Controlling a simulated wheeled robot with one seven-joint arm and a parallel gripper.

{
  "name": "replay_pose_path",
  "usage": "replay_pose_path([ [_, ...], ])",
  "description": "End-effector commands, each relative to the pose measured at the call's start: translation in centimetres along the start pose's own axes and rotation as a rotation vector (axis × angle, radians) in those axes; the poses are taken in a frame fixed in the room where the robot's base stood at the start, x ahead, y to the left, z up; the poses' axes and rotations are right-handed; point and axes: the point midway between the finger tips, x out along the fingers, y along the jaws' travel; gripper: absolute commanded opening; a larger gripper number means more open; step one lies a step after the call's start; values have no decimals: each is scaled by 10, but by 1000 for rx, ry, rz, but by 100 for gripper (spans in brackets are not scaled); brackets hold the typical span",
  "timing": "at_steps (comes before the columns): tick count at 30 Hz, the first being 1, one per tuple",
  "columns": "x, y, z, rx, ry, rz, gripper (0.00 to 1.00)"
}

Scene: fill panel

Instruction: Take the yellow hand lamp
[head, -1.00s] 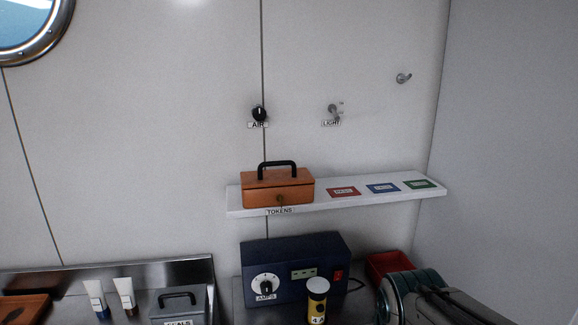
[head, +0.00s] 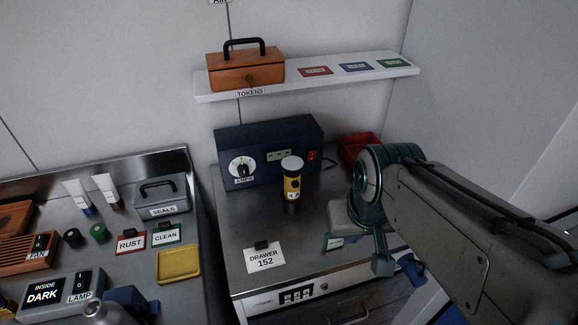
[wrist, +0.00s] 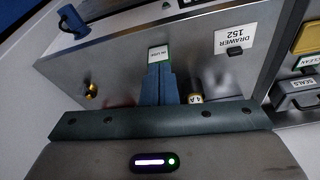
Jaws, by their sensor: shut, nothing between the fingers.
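The yellow hand lamp (head: 292,186) stands upright on the steel cabinet top, in front of the dark blue AMPS box. It has a pale round top, black bands and a 4 A label. In the wrist view only a small labelled part of the lamp (wrist: 195,99) shows, just right of my fingers; the rest is hidden behind my gripper. My gripper (wrist: 160,73) is shut and empty, its blue fingers pressed together beside the lamp, apart from it as far as I can tell. In the head view my arm comes in from the right and its fingers are hard to make out.
The AMPS box (head: 268,150) stands behind the lamp, and a red bin (head: 358,149) is at the back right. A DRAWER 152 card (head: 264,257) lies at the front left. A white shelf (head: 305,84) hangs above. A lower bench with small items is at left.

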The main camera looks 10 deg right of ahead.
Motion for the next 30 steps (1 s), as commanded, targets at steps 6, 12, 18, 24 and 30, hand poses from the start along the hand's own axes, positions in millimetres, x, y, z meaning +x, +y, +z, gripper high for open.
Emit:
replay_pose_path([
  [6,0,0,0,0,0,0,0],
  [12,-2,-1,-7,14,-7,-5,42],
  [18,-18,-8,-59,123,-59,-28,75],
  [24,-30,-24,-129,286,-139,-29,75],
  [30,-31,-47,-192,441,-208,8,75],
])
